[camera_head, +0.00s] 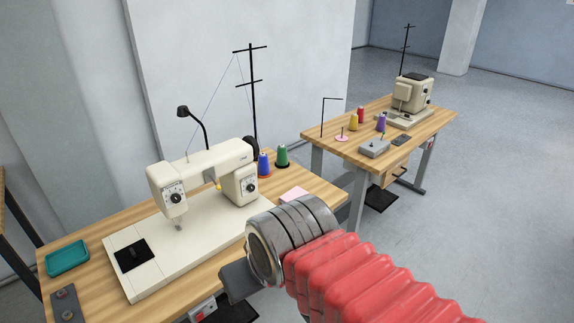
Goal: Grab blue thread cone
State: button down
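The blue thread cone (263,166) stands upright on the near wooden sewing table, just behind the right end of the cream sewing machine (205,172). A green thread cone (282,157) stands right beside it on the right. My gripper (238,283) is at the lower middle, in front of the near table's front edge and well apart from the blue cone. Only a dark part of it shows past my grey wrist, so I cannot tell whether it is open or shut. The cone's base is partly hidden.
A black thread stand (253,95) rises behind the cones. A black lamp (194,118) stands behind the machine. A pink pad (294,194) lies in front of the cones. A teal tray (68,258) is at left. A second table (345,150) with more cones stands behind right. Floor at right is clear.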

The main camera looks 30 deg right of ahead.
aim_at(263, 167)
jog(key=z, duration=2.55)
jog(key=i, duration=1.15)
